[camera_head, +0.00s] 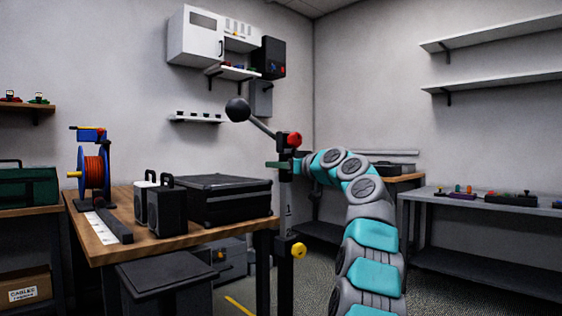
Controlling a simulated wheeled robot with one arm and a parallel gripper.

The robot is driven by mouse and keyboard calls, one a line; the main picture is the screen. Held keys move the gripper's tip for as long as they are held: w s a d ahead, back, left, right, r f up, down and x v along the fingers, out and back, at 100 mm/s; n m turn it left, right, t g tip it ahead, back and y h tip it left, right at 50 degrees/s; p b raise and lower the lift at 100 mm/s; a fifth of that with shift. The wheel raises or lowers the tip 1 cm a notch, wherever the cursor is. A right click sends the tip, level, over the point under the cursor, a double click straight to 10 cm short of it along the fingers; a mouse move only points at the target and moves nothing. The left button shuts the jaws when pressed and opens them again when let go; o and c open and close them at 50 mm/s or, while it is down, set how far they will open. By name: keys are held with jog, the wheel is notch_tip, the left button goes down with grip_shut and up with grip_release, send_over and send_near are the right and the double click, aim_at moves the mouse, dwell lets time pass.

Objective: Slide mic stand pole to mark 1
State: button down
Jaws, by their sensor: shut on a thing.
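The mic stand pole (286,190) stands upright in the middle of the view, in front of the wooden table's right end. A boom with a round dark microphone (238,109) slants up to the left from its top, beside a red knob (294,139). A yellow knob (299,250) sits lower on the stand's dark lower tube (285,285). A small mark that looks like a 1 (289,210) shows on the pole. My gripper (283,164) is shut on the pole just below the red knob; the finger contact is small and partly hidden.
The wooden table (110,246) holds a black case (230,183), two speakers (167,208) and an orange cable reel (95,170). A black box (165,278) stands below it. A grey bench (480,208) is at right. Floor is open right of the stand.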

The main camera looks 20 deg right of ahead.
notch_tip(320, 180, down, 6)
jog(key=b, duration=0.4)
jog(key=shift+f+b, duration=0.25)
jog(key=shift+b, duration=0.05)
jog(key=shift+c, duration=2.4)
grip_release()
jog(key=b+v, duration=0.2)
jog(key=v, duration=0.5)
jog(key=shift+s, duration=0.35)
jog(key=shift+s+d, duration=0.1)
jog(key=shift+d, duration=0.05)
